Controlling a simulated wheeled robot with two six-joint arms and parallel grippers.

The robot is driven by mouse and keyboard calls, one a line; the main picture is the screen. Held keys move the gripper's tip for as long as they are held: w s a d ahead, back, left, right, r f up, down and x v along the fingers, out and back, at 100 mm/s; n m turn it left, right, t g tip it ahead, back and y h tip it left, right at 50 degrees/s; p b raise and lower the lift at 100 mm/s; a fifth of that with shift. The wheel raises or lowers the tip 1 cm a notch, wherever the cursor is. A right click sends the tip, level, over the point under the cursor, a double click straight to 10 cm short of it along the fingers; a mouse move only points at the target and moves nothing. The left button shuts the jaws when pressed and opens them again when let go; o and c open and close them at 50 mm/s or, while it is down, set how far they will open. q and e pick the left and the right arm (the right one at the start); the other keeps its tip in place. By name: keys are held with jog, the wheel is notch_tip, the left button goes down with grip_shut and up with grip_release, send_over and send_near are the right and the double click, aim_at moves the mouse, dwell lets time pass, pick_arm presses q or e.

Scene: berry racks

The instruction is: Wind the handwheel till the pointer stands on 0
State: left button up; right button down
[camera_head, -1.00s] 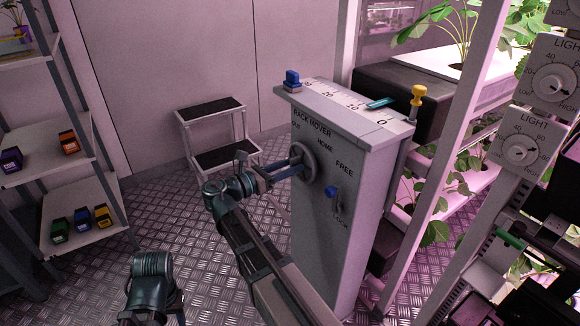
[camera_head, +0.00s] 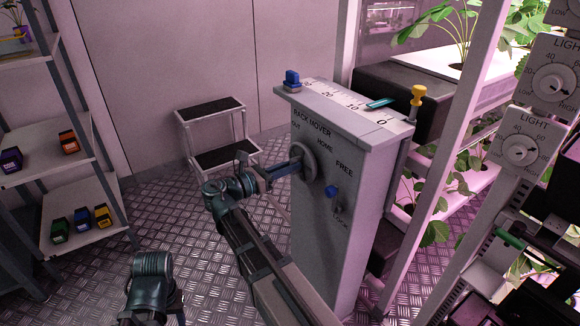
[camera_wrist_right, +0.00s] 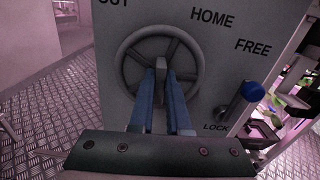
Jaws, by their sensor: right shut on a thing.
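The exact grip spot is partly hidden by the fingers. The teal pointer (camera_head: 380,103) lies on the scale on the cabinet top, between the 10 and the 0. At the lower left only my left arm shows, without its fingers.
A blue-knobbed lever (camera_head: 332,191) sits right of the handwheel, between FREE and LOCK. A step stool (camera_head: 212,110) is behind, a shelf with small boxes (camera_head: 72,218) at left.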

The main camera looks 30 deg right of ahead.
jog(key=shift+s+f+m+b, duration=0.1)
jog(key=shift+f+m+b, duration=0.1)
jog(key=shift+m, duration=5.35)
jog(key=shift+s+f+m+b, duration=0.1)
jog(key=shift+f+m+b, duration=0.1)
jog(key=shift+m, duration=5.4)
jog(key=shift+f+m+b, duration=0.1)
jog(key=shift+f+m, duration=0.1)
jog(key=shift+m, duration=5.35)
jog(key=c, duration=0.9)
grip_release()
